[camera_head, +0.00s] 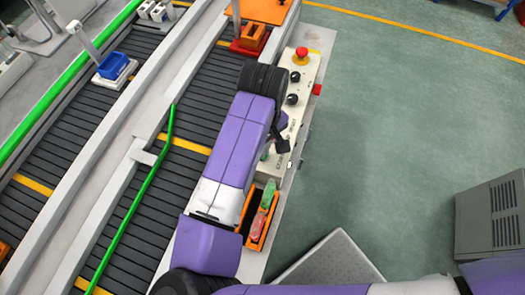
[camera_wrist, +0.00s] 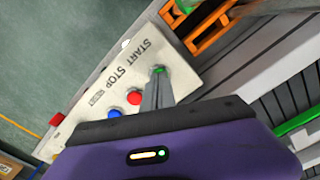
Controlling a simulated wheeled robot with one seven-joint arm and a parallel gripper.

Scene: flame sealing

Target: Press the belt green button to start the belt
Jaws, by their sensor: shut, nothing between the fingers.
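The cream control panel (camera_head: 302,75) runs along the right side of the belt (camera_head: 145,200); it also shows in the wrist view (camera_wrist: 85,85) with the words START and STOP. The green button (camera_wrist: 159,69) by START is partly hidden by my fingertips. My gripper (camera_wrist: 157,82) is shut and empty, its tips at or just over the green button; I cannot tell whether they touch. A red button (camera_wrist: 134,97) and a blue button (camera_wrist: 114,113) sit beside the fingers. In the head view my arm covers part of the panel.
A red mushroom knob (camera_head: 302,55) and black knobs (camera_head: 292,99) stand on the panel's far part. An orange tray (camera_head: 247,213) with a red and a green item lies near the panel's near end. Green floor is open on the right; a grey cabinet (camera_head: 490,218) stands there.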

